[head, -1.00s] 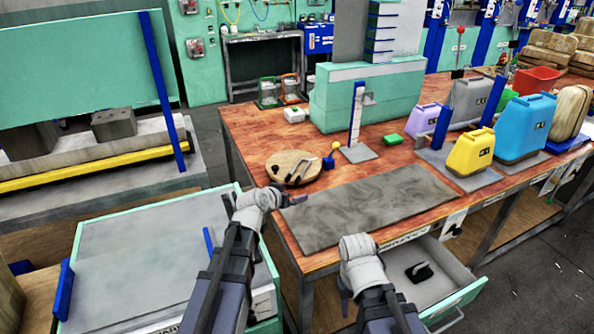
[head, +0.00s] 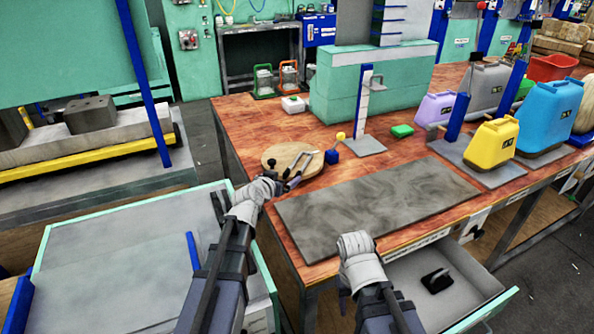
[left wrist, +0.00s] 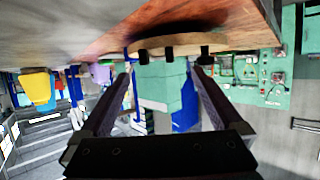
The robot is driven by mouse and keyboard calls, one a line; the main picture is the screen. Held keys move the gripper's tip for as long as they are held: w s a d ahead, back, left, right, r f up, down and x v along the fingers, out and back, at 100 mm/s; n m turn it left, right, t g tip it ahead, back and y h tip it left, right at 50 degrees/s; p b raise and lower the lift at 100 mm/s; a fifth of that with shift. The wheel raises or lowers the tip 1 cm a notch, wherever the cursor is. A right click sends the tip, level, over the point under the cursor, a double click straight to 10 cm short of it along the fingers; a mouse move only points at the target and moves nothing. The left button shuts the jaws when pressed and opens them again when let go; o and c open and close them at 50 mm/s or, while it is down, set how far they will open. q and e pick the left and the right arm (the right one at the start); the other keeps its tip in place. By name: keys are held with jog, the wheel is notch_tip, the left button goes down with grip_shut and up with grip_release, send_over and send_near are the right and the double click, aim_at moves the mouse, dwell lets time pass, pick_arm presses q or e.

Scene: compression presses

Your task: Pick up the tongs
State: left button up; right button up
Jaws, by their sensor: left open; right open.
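The tongs (head: 304,161), a pair of thin grey arms with dark parts, lie on a round wooden board (head: 273,155) near the table's left edge. My left gripper (head: 291,179) is open and empty at the board's near edge, close to the tongs and partly overlapping them in the head view. In the left wrist view, my left gripper's open fingers (left wrist: 160,68) point at the board's rim (left wrist: 226,43), where dark ends stick out; contact cannot be told. My right gripper (head: 344,293) hangs low at the table's front edge, away from the tongs, its fingers mostly hidden.
A grey mat (head: 380,205) covers the table front. An open drawer (head: 470,280) juts out below. Yellow (head: 491,147) and blue (head: 548,118) jugs stand at the right.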

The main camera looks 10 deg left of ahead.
aim_at(292, 172)
pick_arm(q)
jog(key=shift+d+b+x, duration=0.1)
jog(key=shift+b+x, duration=0.65)
jog(key=shift+x, duration=1.2)
jog(key=shift+d+b+x, duration=0.15)
jog(key=shift+b+x, duration=0.55)
jog(key=shift+x, duration=1.3)
jog(key=shift+s+r, duration=0.1)
jog(key=shift+r, duration=0.1)
jog(key=shift+c, duration=0.6)
grip_shut()
